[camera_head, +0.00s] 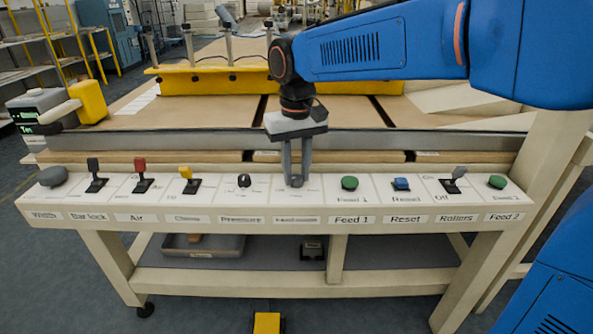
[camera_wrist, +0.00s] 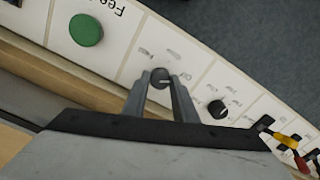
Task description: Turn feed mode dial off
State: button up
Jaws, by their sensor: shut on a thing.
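The feed mode dial (camera_wrist: 160,76) is a small dark round knob with a light mark, on a white panel section between the pressure dial and the green Feed 1 button. Small print sits beside the dial, too blurred to read fully.
The black pressure dial (camera_head: 244,180) is just left of my gripper, and the green Feed 1 button (camera_head: 349,183) is to the right. Levers and more buttons line the panel. A yellow bar (camera_head: 215,82) stands on the table behind.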

aim_at(297, 177)
jog(key=o, duration=1)
jog(key=shift+o, duration=0.2)
jog(key=shift+r, duration=0.1)
notch_tip(297, 177, up, 17)
jog(key=shift+r, duration=0.15)
jog(key=s+d+f+m+t, duration=0.1)
jog(key=s+d+f, duration=0.4)
jog(key=d, duration=0.4)
jog(key=s+d+f+m+t, duration=0.1)
jog(key=s+d+f, duration=0.35)
jog(key=d, duration=0.45)
jog(key=s+d+f+m+t, duration=0.1)
jog(key=s+d+f, duration=0.3)
jog(key=f, duration=0.4)
jog(key=s+d+f+m+t, duration=0.1)
jog(key=s+d+f, duration=0.4)
jog(key=s+f, duration=0.2)
jog(key=shift+s+f+t, duration=0.3)
jog(key=shift+f+t, duration=0.1)
jog(key=shift+f, duration=0.15)
